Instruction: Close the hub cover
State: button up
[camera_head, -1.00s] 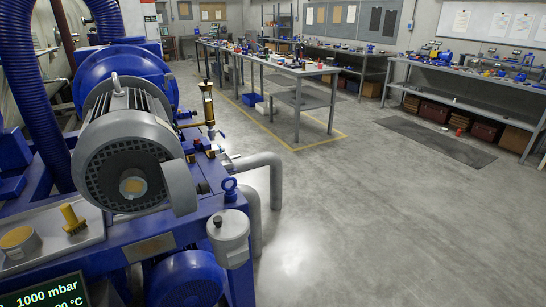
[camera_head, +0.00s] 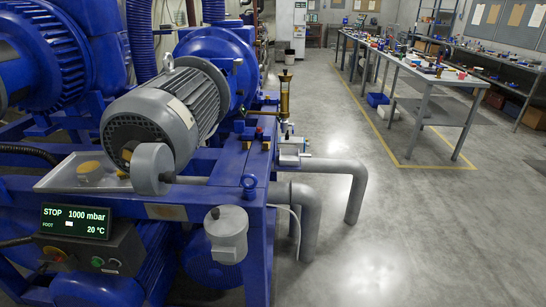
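A grey ribbed motor (camera_head: 172,112) lies on a blue machine frame in the left half of the view. A round grey cap (camera_head: 152,166) stands out at the lower right of the motor's near end, and it looks swung aside. This cap may be the hub cover, but I cannot tell for sure. The cap hides part of the motor's end, and the hub is not clearly visible from here. My gripper is not in view.
A control box with a display (camera_head: 76,220) reading STOP, 1000 mbar and 20 °C is at the lower left. A grey pot (camera_head: 227,233) and grey pipes (camera_head: 335,178) stand out on the right side. Concrete floor (camera_head: 420,235) is open to the right.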

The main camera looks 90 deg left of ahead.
aim_at(152, 173)
jog(key=z, duration=0.35)
jog(key=i, duration=0.35)
jog(key=u, duration=1.7)
jog(key=i, duration=0.2)
jog(key=u, duration=2.4)
jog(key=k, duration=0.55)
jog(key=u, duration=0.3)
jog(key=i, duration=0.55)
jog(key=z, duration=0.2)
